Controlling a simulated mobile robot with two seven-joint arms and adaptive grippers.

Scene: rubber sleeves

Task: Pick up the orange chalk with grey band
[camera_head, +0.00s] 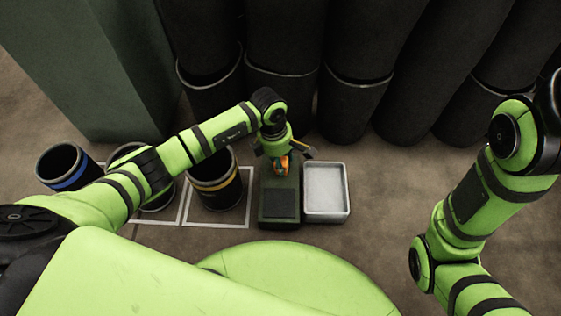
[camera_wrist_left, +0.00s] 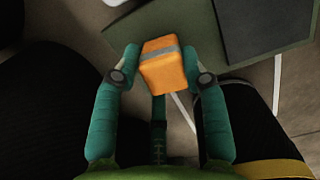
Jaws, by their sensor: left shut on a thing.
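The orange chalk with grey band (camera_wrist_left: 162,68) is a small orange block with a grey stripe near its far end in the left wrist view. My left gripper (camera_wrist_left: 160,80) is shut on it, with one teal finger on each side. In the head view the left gripper (camera_head: 281,165) is over the back part of a dark green stand (camera_head: 265,205), and a bit of orange shows there. Whether the chalk touches the stand is hard to tell. My right arm shows at the right of the head view, but its gripper is outside the picture.
A pale tray (camera_head: 326,215) stands right of the stand. To the left are dark bins, one with a yellow band (camera_head: 217,187) and one with a blue band (camera_head: 70,178), by white floor lines. Tall dark cylinders (camera_head: 357,105) line the back.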

